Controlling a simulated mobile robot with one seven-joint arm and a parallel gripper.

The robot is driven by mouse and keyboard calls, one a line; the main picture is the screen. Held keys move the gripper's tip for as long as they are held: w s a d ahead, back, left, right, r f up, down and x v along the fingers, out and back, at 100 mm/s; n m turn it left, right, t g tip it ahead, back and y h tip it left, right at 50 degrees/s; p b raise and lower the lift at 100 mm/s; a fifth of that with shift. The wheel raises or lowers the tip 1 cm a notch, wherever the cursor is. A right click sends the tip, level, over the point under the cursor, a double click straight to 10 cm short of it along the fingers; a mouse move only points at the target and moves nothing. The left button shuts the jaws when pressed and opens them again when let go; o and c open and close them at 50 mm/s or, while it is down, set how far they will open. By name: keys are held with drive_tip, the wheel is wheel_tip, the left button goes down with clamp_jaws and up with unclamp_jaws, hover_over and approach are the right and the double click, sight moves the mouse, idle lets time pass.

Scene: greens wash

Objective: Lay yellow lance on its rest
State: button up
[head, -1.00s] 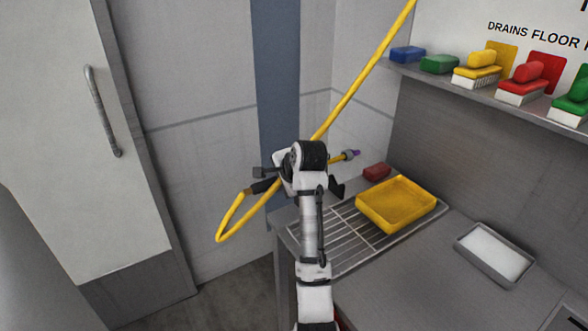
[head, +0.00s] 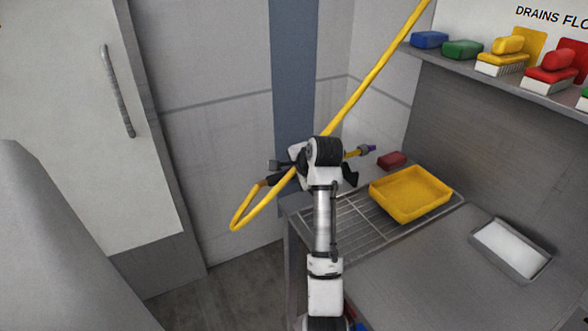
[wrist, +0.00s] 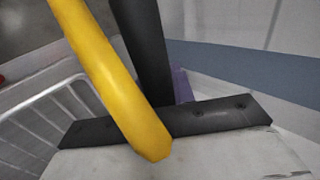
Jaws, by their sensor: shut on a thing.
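The yellow lance (head: 353,154) lies across behind my gripper (head: 320,158) in the head view. A yellow hose (head: 370,80) loops from the handle and runs up to the top right. My gripper is shut on the lance; the wrist hides the grip itself. The wrist view shows a yellow length (wrist: 105,75) close up beside a black finger, with a purple bit (wrist: 181,86) behind. I cannot pick out the lance's rest.
A wire rack (head: 350,222) on the steel counter bears a yellow tray (head: 410,194). A red block (head: 392,159) lies behind it, and a metal pan (head: 510,248) sits at right. A shelf (head: 545,97) holds coloured brushes. A door (head: 80,150) stands left; floor there is clear.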

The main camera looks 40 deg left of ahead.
drive_tip(key=shift+f+b, duration=0.7)
drive_tip(key=shift+f, duration=1.85)
drive_tip(key=o, duration=0.7)
drive_tip(key=shift+f, duration=0.1)
drive_tip(key=shift+s+d+r+p, duration=0.15)
drive_tip(key=shift+d+r+p, duration=0.1)
drive_tip(key=shift+r+p, duration=0.25)
drive_tip(key=p+v, duration=0.1)
drive_tip(key=v, duration=1.2)
drive_tip(key=shift+p, duration=0.35)
